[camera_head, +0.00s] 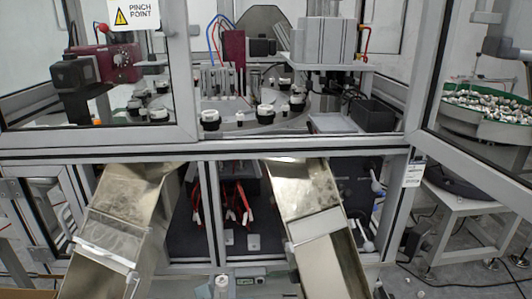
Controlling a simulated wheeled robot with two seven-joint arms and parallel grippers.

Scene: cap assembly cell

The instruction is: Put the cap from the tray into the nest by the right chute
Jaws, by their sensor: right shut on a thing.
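The right chute (312,205) is a bare metal slide that comes down from the machine frame, right of centre. A small white upright piece (222,287) stands at the bottom edge between the chutes, and I cannot tell whether it is a cap or part of a nest. A small dark shape (380,291) at the bottom edge, right of the right chute, may be the tip of my right gripper. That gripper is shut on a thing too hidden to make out. I cannot identify the tray or the nest. My left gripper is not in view.
The left chute (122,215) slopes down at the left. Behind the frame bars, a round table (235,110) carries several white-and-black pieces. Red cables (237,205) hang between the chutes. A green-rimmed bowl (490,125) of small parts stands at the far right.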

